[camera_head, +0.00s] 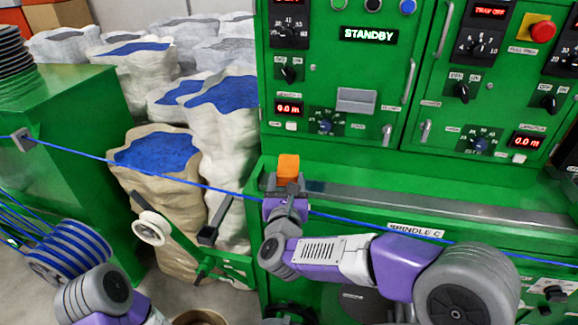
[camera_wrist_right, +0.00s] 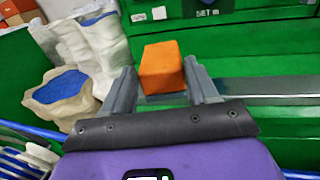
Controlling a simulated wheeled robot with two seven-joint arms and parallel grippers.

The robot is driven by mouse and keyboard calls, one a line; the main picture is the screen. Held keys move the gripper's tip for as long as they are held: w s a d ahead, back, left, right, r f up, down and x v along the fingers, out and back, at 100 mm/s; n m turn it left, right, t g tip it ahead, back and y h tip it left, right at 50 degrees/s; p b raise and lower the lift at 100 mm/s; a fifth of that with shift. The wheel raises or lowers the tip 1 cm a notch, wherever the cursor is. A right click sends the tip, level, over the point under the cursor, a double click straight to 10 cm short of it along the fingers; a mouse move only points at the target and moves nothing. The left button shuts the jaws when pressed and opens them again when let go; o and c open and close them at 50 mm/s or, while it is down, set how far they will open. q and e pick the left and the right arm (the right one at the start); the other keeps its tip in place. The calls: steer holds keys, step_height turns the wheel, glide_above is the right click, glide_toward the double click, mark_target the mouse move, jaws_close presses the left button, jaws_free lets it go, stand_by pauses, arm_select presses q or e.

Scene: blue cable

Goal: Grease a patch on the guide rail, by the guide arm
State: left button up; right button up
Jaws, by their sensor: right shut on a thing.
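My right gripper (camera_head: 288,188) is shut on an orange block (camera_head: 288,167), near the left end of the grey metal guide rail (camera_head: 400,204) on the green machine. In the right wrist view the block (camera_wrist_right: 162,66) sits between the two grey fingers, with the rail (camera_wrist_right: 268,87) running off to the right. I cannot tell whether the block touches the rail. What looks like the guide arm (camera_head: 180,248), a green bar with a white roller (camera_head: 152,228), lies left of and below the gripper. No grease patch can be made out. My left gripper is out of view.
A blue cable (camera_head: 100,159) stretches across the front, passing by the right gripper. A dark bar (camera_head: 222,212) juts out left of it. Open sacks of blue pellets (camera_head: 160,152) stand behind. A control panel (camera_head: 350,75) rises above the rail. A blue coil (camera_head: 70,250) is at left.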

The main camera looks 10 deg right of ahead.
steer(key=shift+r+p, duration=0.8)
steer(key=shift+r, duration=1.75)
